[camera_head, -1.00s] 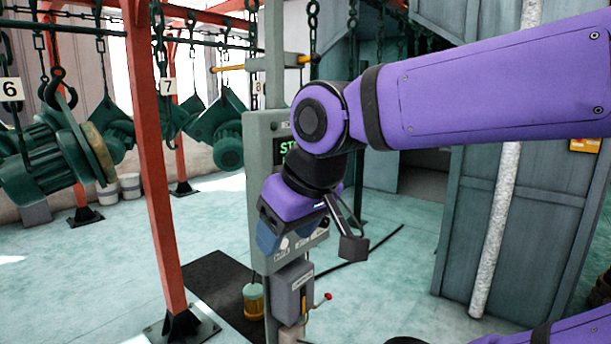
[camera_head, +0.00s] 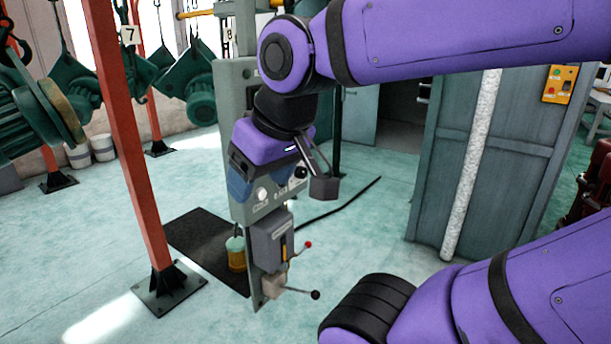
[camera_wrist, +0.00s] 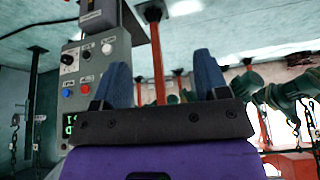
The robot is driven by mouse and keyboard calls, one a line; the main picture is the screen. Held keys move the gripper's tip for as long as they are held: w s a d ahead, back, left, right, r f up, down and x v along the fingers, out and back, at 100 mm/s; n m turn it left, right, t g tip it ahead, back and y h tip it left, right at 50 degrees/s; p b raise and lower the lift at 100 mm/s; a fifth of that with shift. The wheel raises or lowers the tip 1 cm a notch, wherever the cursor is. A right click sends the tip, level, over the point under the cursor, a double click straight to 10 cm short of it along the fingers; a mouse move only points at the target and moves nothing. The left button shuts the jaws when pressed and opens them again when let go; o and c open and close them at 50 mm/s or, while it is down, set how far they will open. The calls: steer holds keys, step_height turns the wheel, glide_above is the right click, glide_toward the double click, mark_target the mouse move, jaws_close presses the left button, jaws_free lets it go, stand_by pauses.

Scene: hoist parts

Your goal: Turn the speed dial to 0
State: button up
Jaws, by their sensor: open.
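The grey control panel (camera_head: 235,75) stands upright in the head view, partly hidden behind my arm. My gripper (camera_head: 282,188) is open in front of its lower part, with nothing between the fingers. A black round knob (camera_head: 300,172), which looks like the speed dial, shows between the fingers near the right one. A white knob (camera_head: 262,194) sits lower left of it. In the wrist view the panel appears upside down, left of my open fingers (camera_wrist: 160,75). There the black knob on a pale scale (camera_wrist: 68,59) shows clearly of the fingers; its setting is too small to read.
A grey box (camera_head: 270,240) and levers with red and black balls (camera_head: 315,295) project below the panel. A red post (camera_head: 130,130) stands left, with hanging green hoists (camera_head: 200,90) behind. A grey cabinet (camera_head: 520,150) stands right.

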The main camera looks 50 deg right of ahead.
steer(key=w+d+f+m+g+y, duration=0.3)
steer(key=w+f+m+y, duration=0.25)
steer(key=w+m, duration=0.35)
steer(key=m+t+h, duration=0.4)
steer(key=m+t, duration=1.2)
steer(key=m, duration=1)
glide_toward(304, 174)
steer(key=w, duration=0.9)
steer(key=shift+w+a, duration=0.15)
steer(key=shift+a, duration=0.05)
steer(key=shift+c, duration=0.3)
steer(key=c, duration=0.9)
